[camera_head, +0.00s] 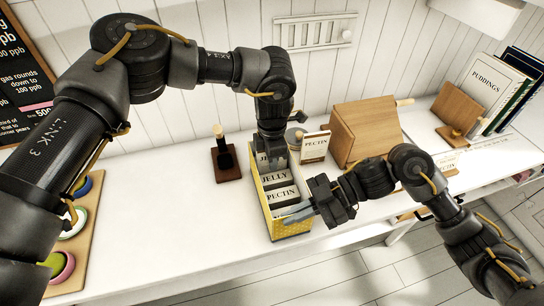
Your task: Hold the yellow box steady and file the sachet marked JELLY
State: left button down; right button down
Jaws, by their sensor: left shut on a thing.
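The yellow box (292,229) stands on the white counter, with dividers labelled JELLY (275,178) and PECTIN (283,196). My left gripper (273,152) points down over the box's far end. It is shut on a pale sachet (263,158) whose visible letters begin "JE"; the gripper hides the rest. I cannot tell how far the sachet is inside the box. My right gripper (297,214) reaches in from the right, its fingers at the near right corner of the box. I cannot tell whether they grip its wall.
A PECTIN sachet (315,147) stands behind the box, beside a wooden cabinet (364,130). A dark stamp on a wooden base (225,163) stands left of the box. A board with coloured round pieces (80,240) is at the left.

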pick_arm(q)
jog(key=shift+f, duration=0.8)
jog(key=c, duration=1.4)
grip_release()
notch_tip(320, 180, up, 12)
pick_arm(e)
jog(key=c, duration=1.6)
grip_release()
jog(key=shift+o, duration=0.2)
pick_arm(q)
jog(key=shift+d, duration=0.1)
pick_arm(e)
jog(key=v, duration=1.2)
